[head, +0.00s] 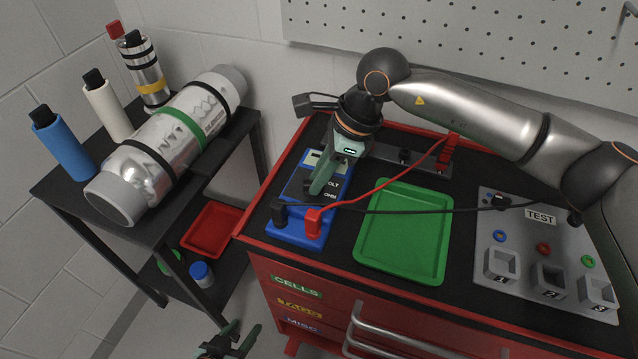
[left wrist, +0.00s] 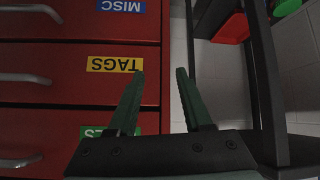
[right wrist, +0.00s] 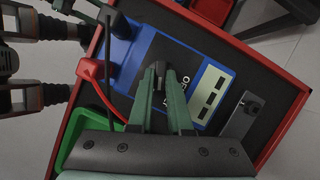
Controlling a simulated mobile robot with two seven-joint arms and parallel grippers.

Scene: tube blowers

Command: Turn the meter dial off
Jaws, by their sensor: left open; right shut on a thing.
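The blue meter (head: 290,229) lies on the red cabinet's black top, with a pale display (right wrist: 209,93) and printed labels such as VOLT and OHM. Its black dial (right wrist: 158,70) shows between my right fingertips in the right wrist view. My right gripper (head: 318,190) reaches down over the meter and is shut on the dial; the fingers hide most of it, so I cannot tell its setting. My left gripper (head: 231,343) is open and empty, low in front of the cabinet; it also shows in the left wrist view (left wrist: 159,75).
A black plug (head: 279,212) and a red plug (head: 313,220) with cables sit at the meter's near end. A green tray (head: 404,273) lies to its right, then a grey TEST panel (head: 541,233). A black cart (head: 190,238) with a large cylinder stands left.

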